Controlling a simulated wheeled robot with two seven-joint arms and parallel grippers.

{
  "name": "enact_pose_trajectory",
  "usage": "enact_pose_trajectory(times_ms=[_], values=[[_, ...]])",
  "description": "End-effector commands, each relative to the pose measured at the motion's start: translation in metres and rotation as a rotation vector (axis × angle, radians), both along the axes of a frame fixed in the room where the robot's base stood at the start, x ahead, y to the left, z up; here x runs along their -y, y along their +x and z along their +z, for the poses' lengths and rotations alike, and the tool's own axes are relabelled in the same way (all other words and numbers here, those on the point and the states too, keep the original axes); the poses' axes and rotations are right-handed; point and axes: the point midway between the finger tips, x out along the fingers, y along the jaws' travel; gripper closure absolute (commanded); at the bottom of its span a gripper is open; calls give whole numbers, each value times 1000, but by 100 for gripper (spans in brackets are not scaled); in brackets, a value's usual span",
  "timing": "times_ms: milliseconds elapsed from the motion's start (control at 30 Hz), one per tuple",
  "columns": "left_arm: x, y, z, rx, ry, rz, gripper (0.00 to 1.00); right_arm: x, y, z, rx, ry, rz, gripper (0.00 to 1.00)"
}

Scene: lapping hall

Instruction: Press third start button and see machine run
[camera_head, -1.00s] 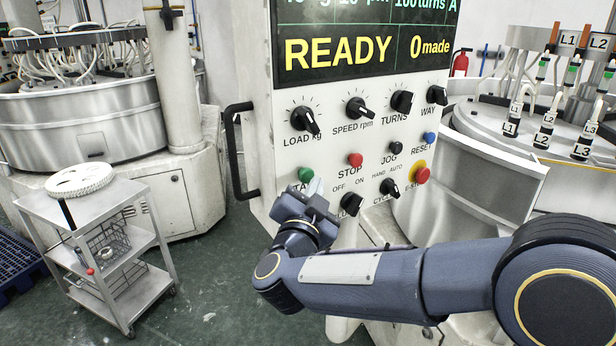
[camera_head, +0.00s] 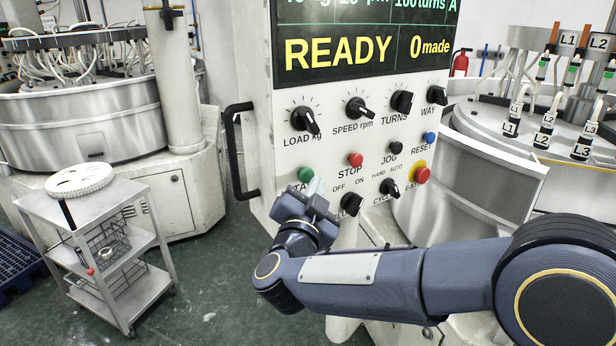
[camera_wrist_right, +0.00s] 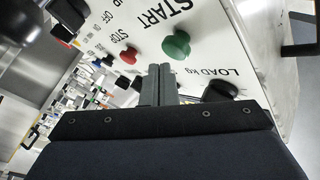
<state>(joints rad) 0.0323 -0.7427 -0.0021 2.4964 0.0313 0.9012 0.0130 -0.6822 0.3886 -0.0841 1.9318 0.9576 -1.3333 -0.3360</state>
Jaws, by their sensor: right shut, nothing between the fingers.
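The green START button (camera_head: 305,174) is at the lower left of the white control panel (camera_head: 330,95). It also shows in the right wrist view (camera_wrist_right: 176,45), with its START label beside it. My right gripper (camera_head: 314,190) is in front of the panel, just below and right of the green button, and hides part of the label. In the right wrist view its fingers (camera_wrist_right: 159,70) are shut with nothing between them. Their tips end close to the green button; I cannot tell whether they touch it. The display (camera_head: 365,40) reads READY and 0 made. My left gripper is not in view.
The red STOP button (camera_head: 355,160), red emergency stop (camera_head: 422,175), blue RESET button (camera_head: 429,137) and several black knobs share the panel. A black handle (camera_head: 238,150) sticks out at its left edge. A metal trolley (camera_head: 105,215) stands left; green floor is clear between.

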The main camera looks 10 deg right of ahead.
Motion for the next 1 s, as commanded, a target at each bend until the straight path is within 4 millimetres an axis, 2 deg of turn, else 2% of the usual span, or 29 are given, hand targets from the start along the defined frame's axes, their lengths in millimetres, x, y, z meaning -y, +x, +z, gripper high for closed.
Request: enact_pose_trajectory(times_ms=[300,1000], values=[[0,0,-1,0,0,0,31,-3,8,0,0,-1,0,100],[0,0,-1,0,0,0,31,-4,12,0,0,0,0,100]])
